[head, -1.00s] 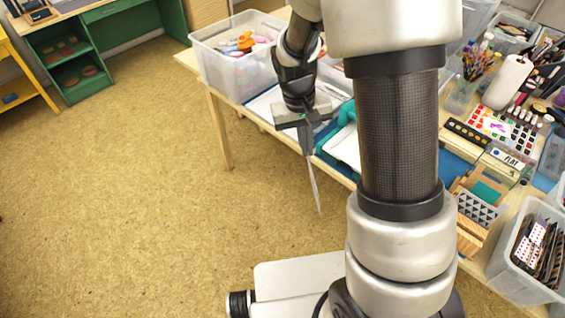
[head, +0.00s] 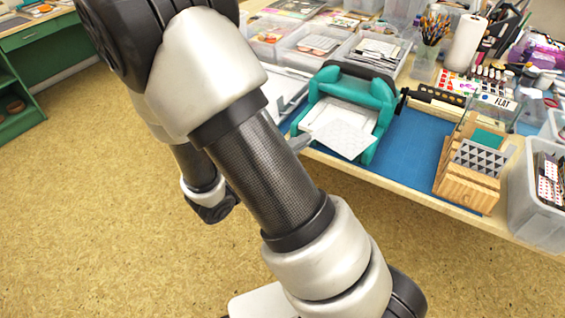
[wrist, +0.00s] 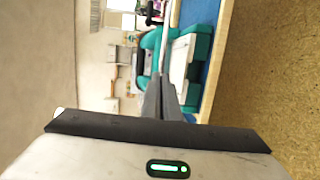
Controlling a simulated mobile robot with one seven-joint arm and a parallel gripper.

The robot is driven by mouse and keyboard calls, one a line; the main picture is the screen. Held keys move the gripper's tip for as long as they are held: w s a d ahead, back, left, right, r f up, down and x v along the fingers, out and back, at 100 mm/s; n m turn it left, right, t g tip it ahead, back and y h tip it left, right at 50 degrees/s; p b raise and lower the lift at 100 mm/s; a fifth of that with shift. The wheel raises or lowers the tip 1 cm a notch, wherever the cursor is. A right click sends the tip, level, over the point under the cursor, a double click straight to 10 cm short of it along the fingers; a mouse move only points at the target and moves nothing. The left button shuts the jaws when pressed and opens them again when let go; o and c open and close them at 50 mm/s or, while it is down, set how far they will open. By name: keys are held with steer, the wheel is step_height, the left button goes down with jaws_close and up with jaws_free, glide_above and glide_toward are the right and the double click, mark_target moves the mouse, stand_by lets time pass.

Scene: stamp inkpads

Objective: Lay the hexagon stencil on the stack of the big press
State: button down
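The hexagon stencil (head: 347,139) is a thin pale sheet with a fine pattern; its hole shapes are too small to make out. My gripper (head: 300,142) is shut on its left edge, mostly hidden behind my arm. The sheet is slightly tilted at the front of the big teal press (head: 385,98), overlapping the white stack (head: 340,114) in the picture. I cannot tell whether they touch. In the wrist view, my fingers (wrist: 165,85) are together on the stencil, seen edge-on as a thin light strip (wrist: 164,45), with the press (wrist: 200,45) beyond.
A wooden rack (head: 466,187) with a triangle-patterned plate (head: 484,157) stands right of the press on the blue mat (head: 410,150). Clear bins (head: 375,55) stand behind the press; another (head: 540,205) is at the right. Bare mat lies between press and rack.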

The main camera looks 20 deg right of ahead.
steer(key=w+a+n+t, duration=0.1)
steer(key=t, duration=0.1)
steer(key=w+a+f+n+t+b, duration=0.1)
steer(key=a, duration=0.1)
steer(key=shift+w+a+t+y, duration=0.15)
steer(key=shift+w+t+y, duration=0.15)
steer(key=shift+t, duration=0.1)
steer(key=shift+f+b, duration=0.15)
steer(key=shift+b, duration=0.2)
steer(key=f+b+x, duration=0.1)
steer(key=b+x, duration=0.4)
steer(key=x, duration=0.5)
steer(key=shift+f, duration=0.4)
steer(key=shift+f, duration=0.1)
steer(key=shift+w+f, duration=0.1)
steer(key=shift+f, duration=0.05)
